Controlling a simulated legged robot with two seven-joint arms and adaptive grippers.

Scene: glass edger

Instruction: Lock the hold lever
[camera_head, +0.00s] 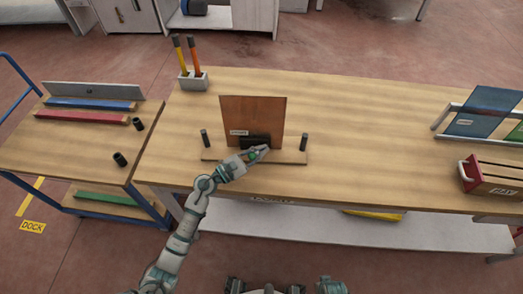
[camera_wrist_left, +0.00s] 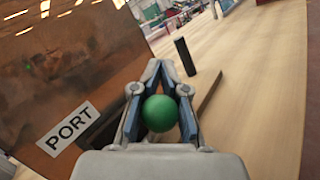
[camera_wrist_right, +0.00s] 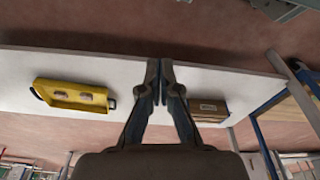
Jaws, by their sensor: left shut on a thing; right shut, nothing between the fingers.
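A green ball knob (camera_wrist_left: 160,113), which looks like the hold lever's end, sits between the fingers of my left gripper (camera_wrist_left: 164,72). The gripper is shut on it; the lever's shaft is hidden. In the head view my left gripper (camera_head: 263,150) is at the front of a wooden stand (camera_head: 290,157), by a dark block (camera_head: 257,140) at the foot of an upright brown panel (camera_head: 252,110). The panel carries a PORT label (camera_wrist_left: 68,129). My right gripper (camera_wrist_right: 161,78) is shut and empty, with the underside shelf of the workbench beyond it.
Black posts (camera_head: 205,138) and (camera_head: 304,142) stand at both ends of the stand. A two-handled tool holder (camera_head: 193,80) is at the back left. The bench middle-right is clear.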

